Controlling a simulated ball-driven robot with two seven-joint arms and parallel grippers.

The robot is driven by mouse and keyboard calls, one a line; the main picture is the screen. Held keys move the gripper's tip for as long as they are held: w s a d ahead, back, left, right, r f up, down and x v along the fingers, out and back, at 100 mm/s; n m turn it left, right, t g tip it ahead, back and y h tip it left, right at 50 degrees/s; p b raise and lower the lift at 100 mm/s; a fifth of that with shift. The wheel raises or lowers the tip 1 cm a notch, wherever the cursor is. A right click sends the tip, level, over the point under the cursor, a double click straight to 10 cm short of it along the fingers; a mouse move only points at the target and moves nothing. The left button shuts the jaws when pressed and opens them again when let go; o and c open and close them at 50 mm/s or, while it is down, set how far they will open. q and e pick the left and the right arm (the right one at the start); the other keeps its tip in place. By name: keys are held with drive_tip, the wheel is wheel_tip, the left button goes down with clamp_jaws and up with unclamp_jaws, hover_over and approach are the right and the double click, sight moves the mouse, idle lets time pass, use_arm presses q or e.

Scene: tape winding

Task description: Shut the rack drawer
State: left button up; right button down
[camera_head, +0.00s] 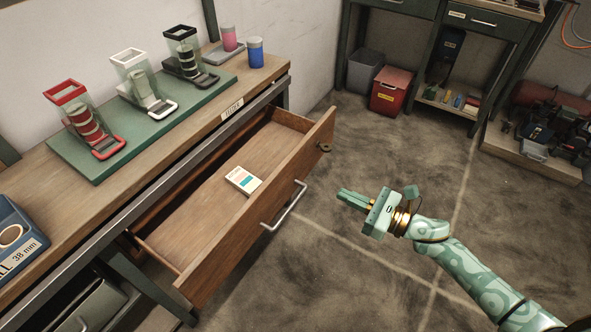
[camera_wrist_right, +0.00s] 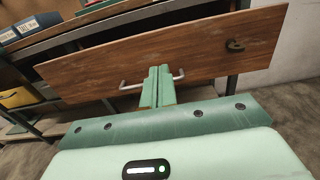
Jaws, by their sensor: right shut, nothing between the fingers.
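The wooden rack drawer (camera_head: 260,213) is pulled well out of the workbench in the head view, with a metal bar handle (camera_head: 284,206) on its front. A small white box (camera_head: 243,181) lies inside it. My right gripper (camera_head: 342,195) is shut and empty, in the air to the right of the drawer front and apart from it. In the right wrist view my shut fingers (camera_wrist_right: 158,70) point at the drawer front (camera_wrist_right: 215,52), overlapping the middle of the handle (camera_wrist_right: 178,76). My left gripper is not in view.
On the workbench (camera_head: 262,78) a green board (camera_head: 200,107) carries red, white and black tape holders. A blue bin (camera_head: 22,245) stands at the left. A red bin (camera_head: 391,90) and a shelf stand at the back. The floor (camera_head: 350,265) around my right arm is clear.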

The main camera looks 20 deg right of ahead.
sight(288, 169)
drive_tip(key=b+x, duration=0.2)
drive_tip(key=x, duration=1)
drive_tip(key=shift+w+a+f, duration=0.2)
drive_tip(key=shift+w, duration=0.15)
drive_tip(key=shift+w+a+r, duration=0.1)
drive_tip(key=shift+w+a, duration=0.2)
drive_tip(key=shift+w, duration=0.1)
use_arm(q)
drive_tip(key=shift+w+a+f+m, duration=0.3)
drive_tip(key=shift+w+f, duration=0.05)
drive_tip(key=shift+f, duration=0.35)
